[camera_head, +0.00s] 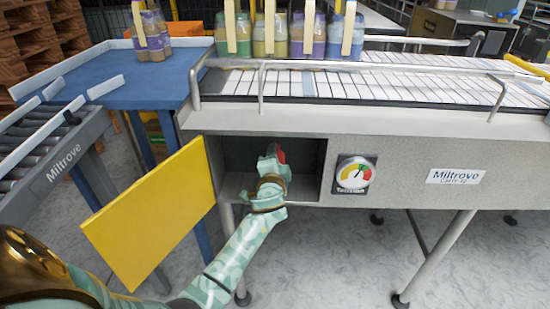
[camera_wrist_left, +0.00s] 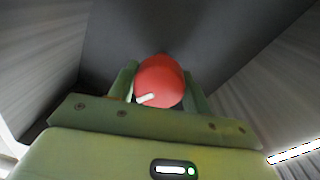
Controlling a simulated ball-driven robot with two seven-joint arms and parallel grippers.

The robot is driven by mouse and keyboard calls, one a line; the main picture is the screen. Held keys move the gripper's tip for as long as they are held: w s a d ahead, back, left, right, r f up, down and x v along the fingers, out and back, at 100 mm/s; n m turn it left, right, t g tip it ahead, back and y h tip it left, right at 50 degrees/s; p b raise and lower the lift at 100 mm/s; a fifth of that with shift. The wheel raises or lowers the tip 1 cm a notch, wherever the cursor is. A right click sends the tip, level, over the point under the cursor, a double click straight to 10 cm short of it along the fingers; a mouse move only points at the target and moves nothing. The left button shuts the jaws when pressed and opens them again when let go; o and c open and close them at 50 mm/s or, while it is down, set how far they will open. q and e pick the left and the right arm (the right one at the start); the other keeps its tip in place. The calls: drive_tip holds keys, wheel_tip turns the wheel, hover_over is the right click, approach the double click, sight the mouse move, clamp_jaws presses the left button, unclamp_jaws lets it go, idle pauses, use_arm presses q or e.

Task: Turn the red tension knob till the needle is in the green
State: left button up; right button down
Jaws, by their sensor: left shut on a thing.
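The red tension knob (camera_wrist_left: 162,80) sits between the two green fingers of my left gripper (camera_wrist_left: 160,92) in the left wrist view, and the fingers are shut on it. A white mark shows on the knob's lower left. In the head view my left gripper (camera_head: 272,160) reaches into the open recess of the conveyor's side, and a bit of the red knob (camera_head: 281,156) shows beside it. The tension gauge (camera_head: 355,174) is right of the recess, with yellow, green and red zones; its needle is too small to read surely. My right gripper is not in view.
A yellow door (camera_head: 150,215) hangs open left of the recess (camera_head: 310,160), whose walls are close around my gripper. Bottle packs (camera_head: 290,35) stand on the conveyor (camera_head: 400,85) above. A blue table (camera_head: 160,75) and a roller track (camera_head: 45,140) stand left.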

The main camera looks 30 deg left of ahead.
use_arm(q)
drive_tip(key=shift+f+m, duration=0.2)
drive_tip(key=shift+m, duration=0.1)
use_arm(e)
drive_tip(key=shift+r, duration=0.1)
use_arm(q)
drive_tip(key=o, duration=1)
drive_tip(key=shift+r, duration=0.1)
drive_tip(key=shift+c, duration=0.2)
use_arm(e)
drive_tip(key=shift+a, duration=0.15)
